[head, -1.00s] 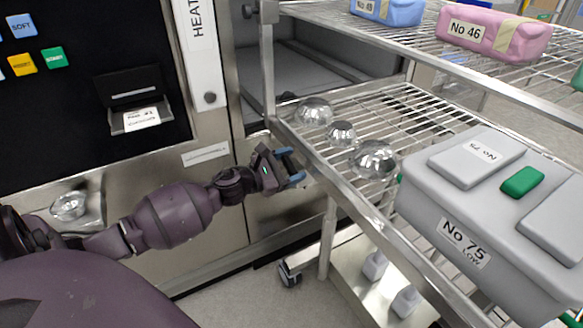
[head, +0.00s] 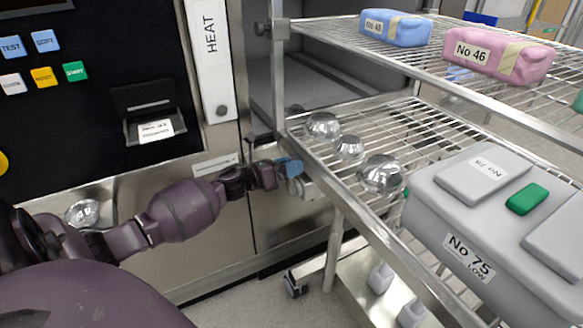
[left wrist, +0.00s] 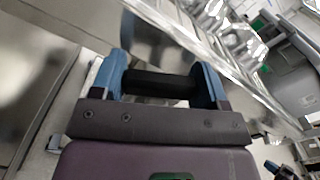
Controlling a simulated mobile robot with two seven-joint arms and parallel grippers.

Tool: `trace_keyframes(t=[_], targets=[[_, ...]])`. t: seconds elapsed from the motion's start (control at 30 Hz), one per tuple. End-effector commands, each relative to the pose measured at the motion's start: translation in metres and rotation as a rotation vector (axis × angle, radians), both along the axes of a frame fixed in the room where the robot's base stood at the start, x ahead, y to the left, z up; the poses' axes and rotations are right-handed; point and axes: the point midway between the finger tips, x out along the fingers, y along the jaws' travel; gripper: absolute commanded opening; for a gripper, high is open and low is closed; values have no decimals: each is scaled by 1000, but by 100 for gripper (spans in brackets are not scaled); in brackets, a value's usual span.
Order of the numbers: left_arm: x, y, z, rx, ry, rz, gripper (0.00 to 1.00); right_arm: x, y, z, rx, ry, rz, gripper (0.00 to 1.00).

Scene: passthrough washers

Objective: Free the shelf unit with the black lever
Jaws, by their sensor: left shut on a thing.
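My left gripper (head: 291,168) is at the near left corner of the wire shelf unit (head: 352,208), just below the level of its middle shelf. In the left wrist view its two blue fingers (left wrist: 162,85) are shut on the black lever (left wrist: 160,84), a short dark cylinder lying across between them. In the head view the gripper hides the lever. The shelf unit stands against the steel front of the washer (head: 290,205). My right gripper is in neither view.
The middle shelf carries several shiny steel bowls (head: 381,174) and a grey box marked No 75 (head: 455,222). A blue pack (head: 396,27) and a pink pack (head: 500,53) lie on the upper shelf. A caster (head: 295,284) stands on the floor below. Bare floor shows at bottom centre.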

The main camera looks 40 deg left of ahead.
Motion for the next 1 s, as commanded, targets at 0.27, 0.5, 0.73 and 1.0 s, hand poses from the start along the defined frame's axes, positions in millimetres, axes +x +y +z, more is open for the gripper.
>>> trace_keyframes(t=[0.27, 0.5, 0.73, 1.0], targets=[[3, 8, -5, -127, 52, 0, 25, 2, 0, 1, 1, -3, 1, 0], [4, 10, -7, -172, 71, 0, 25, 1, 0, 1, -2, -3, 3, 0], [4, 11, -7, -181, 75, 0, 25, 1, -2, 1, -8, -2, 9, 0], [4, 11, -7, -182, 75, 1, 79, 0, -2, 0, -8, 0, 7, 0]])
